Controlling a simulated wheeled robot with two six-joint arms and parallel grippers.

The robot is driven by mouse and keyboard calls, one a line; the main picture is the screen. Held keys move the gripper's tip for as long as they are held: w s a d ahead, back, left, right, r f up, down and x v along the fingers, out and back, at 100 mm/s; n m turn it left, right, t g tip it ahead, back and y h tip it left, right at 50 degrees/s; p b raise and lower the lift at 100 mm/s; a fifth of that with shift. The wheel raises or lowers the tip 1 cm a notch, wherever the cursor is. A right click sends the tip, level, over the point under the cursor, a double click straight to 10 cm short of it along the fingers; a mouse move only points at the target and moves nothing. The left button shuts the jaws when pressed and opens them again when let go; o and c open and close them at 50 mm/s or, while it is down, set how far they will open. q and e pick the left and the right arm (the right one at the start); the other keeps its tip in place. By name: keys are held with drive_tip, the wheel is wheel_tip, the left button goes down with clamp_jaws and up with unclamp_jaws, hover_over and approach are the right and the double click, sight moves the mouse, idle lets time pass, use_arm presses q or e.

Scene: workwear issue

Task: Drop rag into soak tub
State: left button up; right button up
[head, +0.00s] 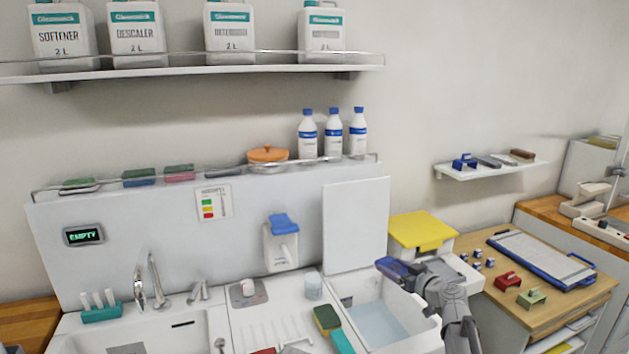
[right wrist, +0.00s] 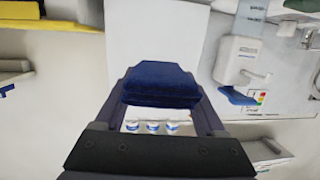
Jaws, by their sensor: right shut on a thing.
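The rag, a folded dark blue cloth (right wrist: 161,85), is between the fingers of my right gripper (right wrist: 160,80). In the head view the rag (head: 391,267) shows at the tip of my right gripper (head: 402,268), which is shut on it. The gripper is above the back right part of the soak tub (head: 428,341), a white basin with pale blue water (head: 378,322). The rag is clear of the water. My arm hides part of the tub's right side. My left gripper is not in view.
A white upright panel (head: 355,225) stands behind the tub. A yellow-lidded bin (head: 422,230) is at its back right. A green and yellow sponge (head: 327,319), a brush with a teal handle (head: 342,342) and a clear cup (head: 313,285) are on the left.

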wheel_tip(320, 180, down, 6)
drive_tip(key=b, duration=0.5)
drive_tip(key=shift+r, duration=0.25)
drive_tip(key=o, duration=1.3)
drive_tip(key=p+v, duration=0.1)
drive_tip(key=v, duration=0.7)
drive_tip(key=shift+p, duration=0.35)
